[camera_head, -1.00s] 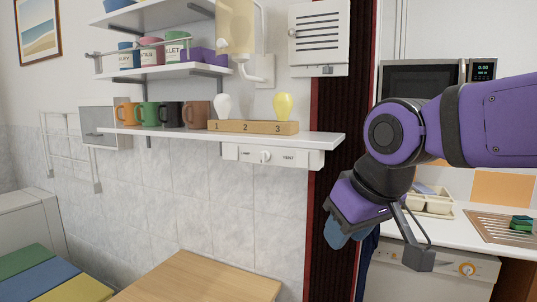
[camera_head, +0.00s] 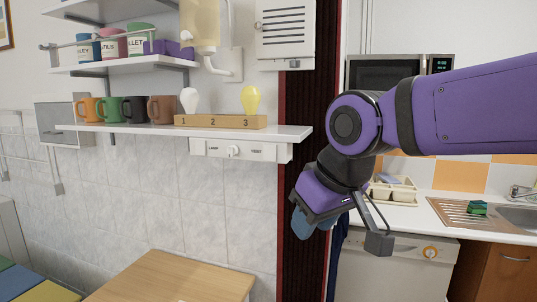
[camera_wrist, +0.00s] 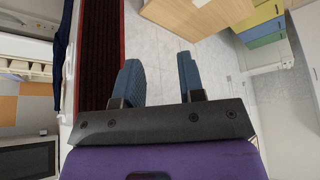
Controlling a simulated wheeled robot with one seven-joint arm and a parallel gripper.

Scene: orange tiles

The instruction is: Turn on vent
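The control panel (camera_head: 270,151) is a white strip under the lower shelf, with a round knob (camera_head: 233,151) between a "LAMP" label on the left and a label on the right that seems to read "VENT". The knob's small mark looks upright, though it is too small to be sure. A white slatted vent box (camera_head: 286,30) hangs on the wall above. My gripper (camera_head: 304,222) is right of and below the panel, apart from it, pointing down. In the wrist view my gripper (camera_wrist: 160,80) shows two blue fingers spread apart with nothing between them.
The shelf (camera_head: 295,132) holds several mugs (camera_head: 133,109) and a wooden block (camera_head: 220,122) with two bulbs. A wooden table (camera_head: 175,280) stands below. A dark red-edged strip (camera_head: 305,110) runs down the wall beside my arm. A counter with a sink is at right.

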